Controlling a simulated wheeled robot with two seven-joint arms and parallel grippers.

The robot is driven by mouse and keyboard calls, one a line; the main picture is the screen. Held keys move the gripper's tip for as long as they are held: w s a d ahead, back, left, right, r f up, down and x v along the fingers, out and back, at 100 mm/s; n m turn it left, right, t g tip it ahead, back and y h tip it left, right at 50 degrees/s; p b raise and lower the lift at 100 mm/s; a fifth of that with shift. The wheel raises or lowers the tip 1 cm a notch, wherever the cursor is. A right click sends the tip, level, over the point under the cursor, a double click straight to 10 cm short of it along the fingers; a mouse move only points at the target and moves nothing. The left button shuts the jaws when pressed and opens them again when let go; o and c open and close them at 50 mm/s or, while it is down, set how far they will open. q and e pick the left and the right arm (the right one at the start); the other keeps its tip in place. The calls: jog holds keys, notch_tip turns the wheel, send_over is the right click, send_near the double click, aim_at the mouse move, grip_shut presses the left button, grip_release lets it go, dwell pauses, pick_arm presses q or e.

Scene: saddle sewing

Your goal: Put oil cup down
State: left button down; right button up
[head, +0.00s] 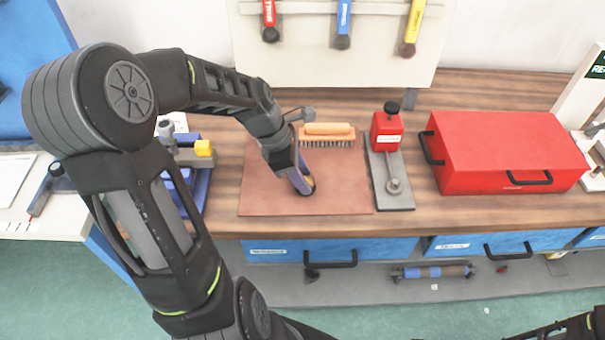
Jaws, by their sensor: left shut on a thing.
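My left gripper (303,184) reaches down over the brown mat (345,197) on the workbench. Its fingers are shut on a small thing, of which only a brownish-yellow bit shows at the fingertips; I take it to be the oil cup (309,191). The fingers and wrist hide most of it. It is low over the mat, near the mat's middle; I cannot tell whether it touches the mat. My right gripper is not in view; only a dark part of that arm shows at the bottom right corner.
A wooden brush (328,131) lies behind the gripper. A red device with a black knob (387,129) stands on a grey plate (398,202) to the right. Further right is a red toolbox (505,145). A blue clamp-like device (197,185) stands left. The mat's front right is clear.

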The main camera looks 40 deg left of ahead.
pick_arm(q)
jog(key=shift+f, duration=0.1)
jog(key=c, duration=0.9)
grip_release()
jog(key=v, duration=1.2)
jog(key=shift+b, duration=0.3)
jog(key=shift+s, duration=0.1)
